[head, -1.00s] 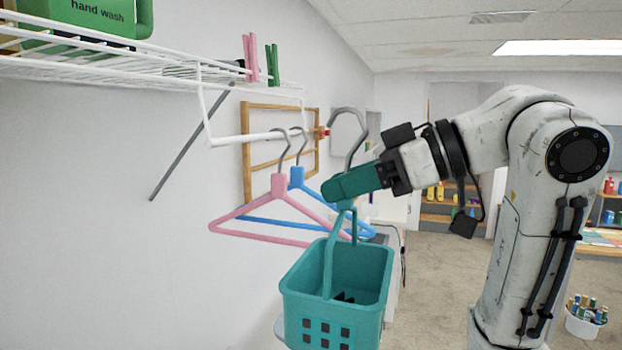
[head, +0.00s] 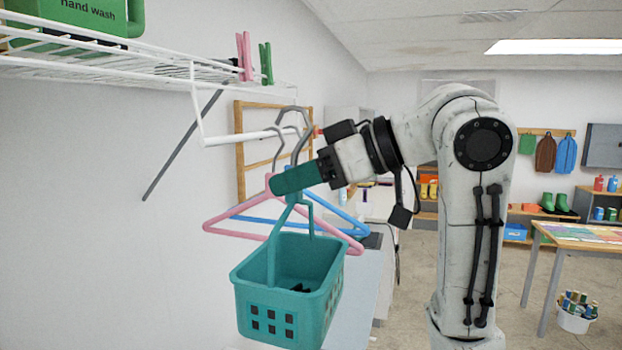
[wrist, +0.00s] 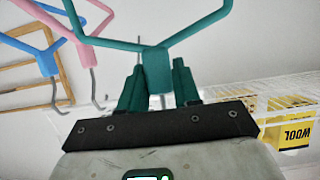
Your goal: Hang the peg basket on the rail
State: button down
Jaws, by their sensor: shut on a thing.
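The teal peg basket (head: 258,316) hangs upright below my gripper (head: 287,181), in the middle of the head view. My gripper is shut on the neck of the basket's handle. In the wrist view, the teal fingers (wrist: 158,85) close on the handle neck (wrist: 157,68). The basket's grey hook (head: 292,108) rises above the gripper and overlaps the far part of the white rail (head: 238,138). I cannot tell whether it is around the rail or beside it. Dark pegs (head: 299,288) lie in the basket.
A pink hanger (head: 228,217) and a blue hanger (head: 335,215) hang from the rail, close to the basket. A white wire shelf (head: 100,68) is above, with pink pegs (head: 243,55) and green pegs (head: 266,62). A wooden frame (head: 238,165) is on the wall behind.

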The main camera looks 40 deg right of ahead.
jog(key=r+b+x, duration=0.1)
jog(key=x, duration=0.9)
jog(key=shift+w+a+b, duration=0.25)
jog(key=shift+w+b, duration=0.1)
dwell(0.6)
jog(key=shift+r, duration=0.1)
jog(key=c, duration=0.7)
grip_release()
jog(key=shift+s+d, duration=0.1)
